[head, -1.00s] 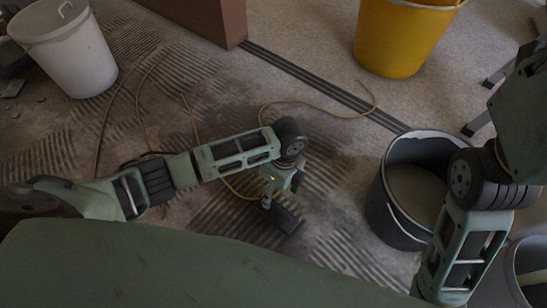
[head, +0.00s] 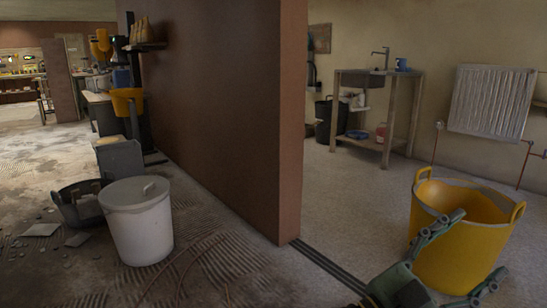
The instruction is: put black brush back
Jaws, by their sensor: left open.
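No black brush can be made out in the head view. My left gripper (head: 478,246) is at the lower right, with its two green fingers spread wide and nothing seen between them. It shows in front of the yellow tub (head: 433,200) and overlaps its lower left side in the picture; I cannot tell whether they touch. My right gripper is out of view.
A brown partition wall (head: 225,110) stands in the middle, with a dark floor track (head: 330,267) at its end. A sink bench (head: 385,110), black bucket (head: 328,122) and radiator (head: 490,102) are behind.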

